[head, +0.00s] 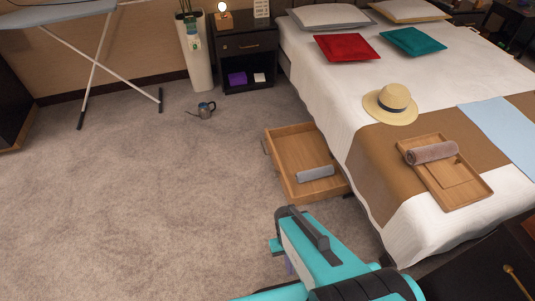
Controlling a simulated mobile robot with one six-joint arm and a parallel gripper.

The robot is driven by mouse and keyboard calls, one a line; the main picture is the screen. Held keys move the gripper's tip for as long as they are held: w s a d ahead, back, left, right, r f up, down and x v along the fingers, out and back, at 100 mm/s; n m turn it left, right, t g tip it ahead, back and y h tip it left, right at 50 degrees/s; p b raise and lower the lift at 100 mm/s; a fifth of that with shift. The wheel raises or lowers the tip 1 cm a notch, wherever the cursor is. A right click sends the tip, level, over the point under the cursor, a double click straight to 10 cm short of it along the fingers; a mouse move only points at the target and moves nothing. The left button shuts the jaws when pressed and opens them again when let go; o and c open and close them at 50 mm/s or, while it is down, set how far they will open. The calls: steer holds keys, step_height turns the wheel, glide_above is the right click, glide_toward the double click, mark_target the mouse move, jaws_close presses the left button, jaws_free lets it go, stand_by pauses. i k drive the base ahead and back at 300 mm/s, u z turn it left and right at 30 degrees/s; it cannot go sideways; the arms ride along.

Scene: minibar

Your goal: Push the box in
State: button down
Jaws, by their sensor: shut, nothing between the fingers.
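The box (272,163) is an open, shallow wooden tray-like drawer on the carpet, sticking out from under the left side of the bed. Its right end is close against the bed's side, partly under the overhang. A rolled grey towel (315,174) lies inside it, toward the near right. My gripper (289,263) is at the bottom centre, nearer to the camera than the box and apart from it in the picture.
The bed (330,90) fills the right side, with a straw hat (391,103) and wooden tray (470,193) on top. A nightstand (246,45) and ironing board (100,55) stand behind. Carpet left of the box is clear.

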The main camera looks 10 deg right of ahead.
mark_target(293, 149)
steer(key=u, duration=0.45)
steer(key=i, duration=1.25)
steer(key=u, duration=4.3)
steer(key=i, duration=0.1)
steer(key=z, duration=3)
